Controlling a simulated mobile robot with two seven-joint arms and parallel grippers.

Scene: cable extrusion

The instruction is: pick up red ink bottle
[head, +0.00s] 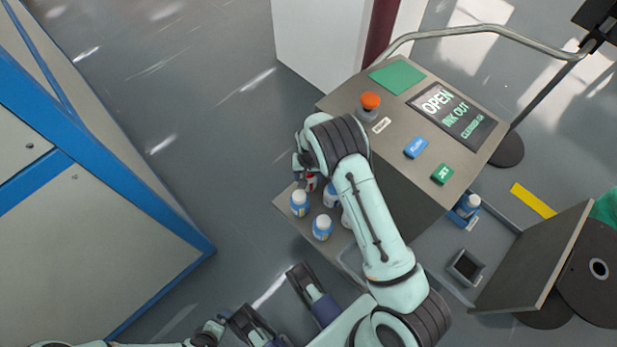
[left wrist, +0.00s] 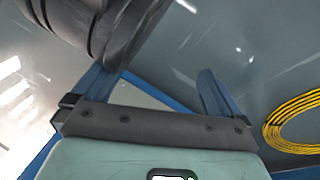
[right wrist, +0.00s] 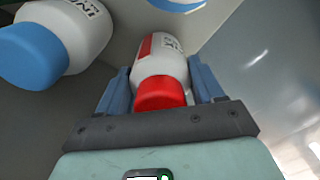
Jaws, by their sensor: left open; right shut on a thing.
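The red ink bottle (right wrist: 161,80), white with a red cap and a red label stripe, lies between the two fingers of my right gripper (right wrist: 160,88) in the right wrist view. The right gripper is shut on it. In the head view the red ink bottle (head: 311,182) is partly hidden by my right gripper (head: 303,172), at the back left of the small shelf (head: 285,203). I cannot tell whether the bottle touches the shelf. My left gripper (left wrist: 150,90) is open and empty, low in the head view and away from the shelf.
Blue-capped bottles (head: 322,228) stand close by on the shelf; one blue-capped bottle (right wrist: 50,45) is near my right gripper. The control console (head: 420,110) with an orange button (head: 370,101) rises behind. A blue-framed cabinet (head: 90,220) stands left, with clear floor between.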

